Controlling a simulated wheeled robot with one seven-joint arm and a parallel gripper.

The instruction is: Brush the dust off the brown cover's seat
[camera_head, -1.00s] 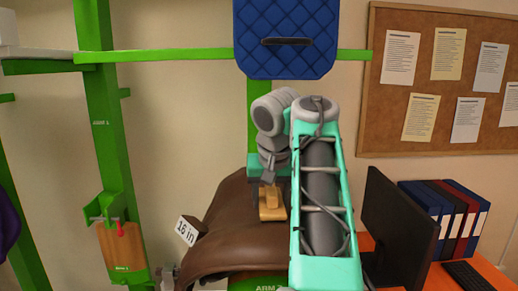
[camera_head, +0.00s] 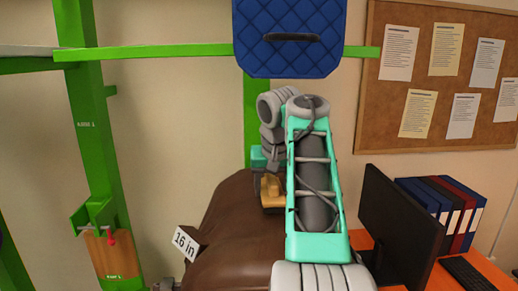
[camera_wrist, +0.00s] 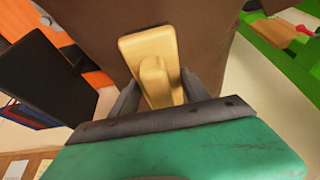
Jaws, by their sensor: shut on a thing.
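The brown cover (camera_head: 225,225) is draped over its stand at the lower middle of the head view, with a "16 in" tag (camera_head: 186,243) at its left. It also fills the top of the wrist view (camera_wrist: 215,40). A yellow wooden brush (camera_head: 272,193) is at the cover's upper right part. In the wrist view the brush (camera_wrist: 150,48) shows its back and raised grip against the brown cover. My gripper (camera_wrist: 156,88) is shut on the brush's grip. The bristles are hidden, so I cannot tell whether they touch the cover. No dust is clearly visible.
A blue quilted pad (camera_head: 288,40) hangs above on a green rail (camera_head: 160,54). A black monitor (camera_head: 400,225) and several binders (camera_head: 445,205) stand on an orange desk (camera_head: 445,272) at right. A wooden block (camera_head: 116,256) hangs on the green post at left.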

